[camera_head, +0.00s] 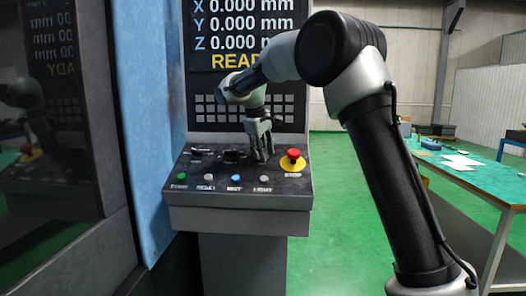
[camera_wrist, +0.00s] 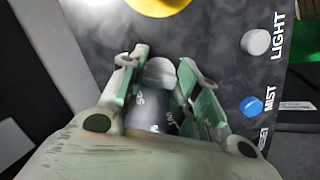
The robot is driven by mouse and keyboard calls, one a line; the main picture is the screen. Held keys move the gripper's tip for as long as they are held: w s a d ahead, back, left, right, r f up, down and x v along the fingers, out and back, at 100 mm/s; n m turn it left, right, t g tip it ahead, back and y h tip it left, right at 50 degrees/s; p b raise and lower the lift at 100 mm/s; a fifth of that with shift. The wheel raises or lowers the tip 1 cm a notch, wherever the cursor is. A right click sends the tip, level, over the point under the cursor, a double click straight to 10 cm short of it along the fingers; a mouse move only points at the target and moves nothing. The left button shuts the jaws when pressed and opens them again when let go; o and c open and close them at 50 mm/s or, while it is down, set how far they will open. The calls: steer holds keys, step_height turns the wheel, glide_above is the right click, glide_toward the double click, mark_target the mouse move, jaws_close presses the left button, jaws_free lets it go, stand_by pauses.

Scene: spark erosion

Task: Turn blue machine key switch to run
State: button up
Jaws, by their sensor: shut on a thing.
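The blue machine (camera_head: 150,120) stands at the left, with a dark sloping control panel (camera_head: 235,205) in front of it. My gripper (camera_head: 262,157) points down at the panel, behind the white LIGHT button and left of the red stop button. In the wrist view my gripper (camera_wrist: 157,66) has both fingers around a grey rounded piece, which I take to be the key switch (camera_wrist: 160,72). My gripper is shut on it. White lettering shows on the dark surface between the fingers but is partly hidden. The switch's setting cannot be read. In the head view my gripper hides the switch.
The red stop button (camera_head: 293,154) on its yellow base is close on the right. The LIGHT button (camera_head: 265,179) and blue MIST button (camera_head: 236,178) lie along the front. A screen (camera_head: 237,35) reading READY rises behind. A table (camera_head: 470,175) stands at the right.

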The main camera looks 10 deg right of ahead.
stand_by(0.3)
steer(key=o, duration=1)
steer(key=shift+r, duration=0.1)
steer(key=v, duration=1.2)
steer(key=shift+w, duration=0.1)
